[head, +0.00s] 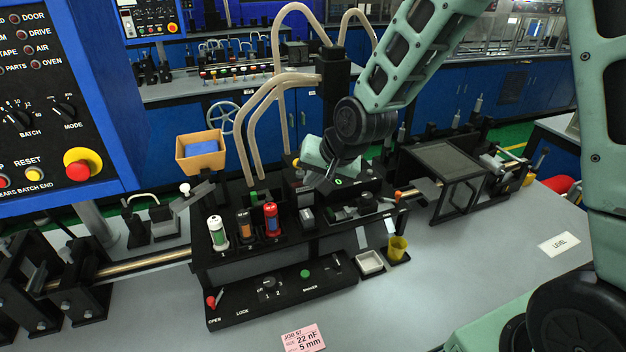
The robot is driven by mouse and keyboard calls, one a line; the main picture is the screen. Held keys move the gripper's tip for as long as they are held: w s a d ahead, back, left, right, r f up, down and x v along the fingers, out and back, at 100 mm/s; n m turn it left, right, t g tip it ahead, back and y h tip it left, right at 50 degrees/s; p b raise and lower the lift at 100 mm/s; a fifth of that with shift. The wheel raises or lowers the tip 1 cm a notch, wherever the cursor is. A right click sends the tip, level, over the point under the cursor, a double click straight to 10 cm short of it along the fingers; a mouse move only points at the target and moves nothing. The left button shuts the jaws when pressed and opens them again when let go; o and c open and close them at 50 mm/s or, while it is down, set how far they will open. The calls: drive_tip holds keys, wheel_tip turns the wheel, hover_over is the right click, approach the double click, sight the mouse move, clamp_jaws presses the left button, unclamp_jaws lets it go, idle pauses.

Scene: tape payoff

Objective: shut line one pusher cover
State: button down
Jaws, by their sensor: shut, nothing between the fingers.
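My gripper (329,176) is in the middle of the head view, pointing down over the black machine (300,240) on the near bench. Its small fingers look closed and hold nothing. It is close above the machine's top, by a part with a green mark; I cannot tell whether it touches. No part is labelled as the pusher cover. A dark framed box with a see-through panel (446,160) stands at the right end of the machine, apart from my gripper. I cannot tell whether that is the cover, or whether it is open.
Red, brown and white-green cylinders stand in numbered places, the red one (271,220) nearest my gripper. Beige hoses (257,120) rise behind. A white tray (370,262) and yellow cup (398,248) stand in front. A blue control panel (60,100) fills the left.

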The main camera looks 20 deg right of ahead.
sight(267, 201)
drive_tip(key=w+a+f+n+g+y+b, duration=0.1)
drive_tip(key=w+a+f+n+b, duration=0.2)
drive_tip(key=w+a+f, duration=0.2)
wheel_tip(267, 201, down, 4)
drive_tip(key=w, duration=0.2)
drive_tip(key=shift+w+n+y+b, duration=0.3)
drive_tip(key=shift+y+b, duration=0.05)
drive_tip(key=shift+y, duration=0.05)
drive_tip(key=shift+r, duration=0.1)
idle(0.3)
drive_tip(key=shift+a+b, duration=0.65)
drive_tip(key=shift+a, duration=0.75)
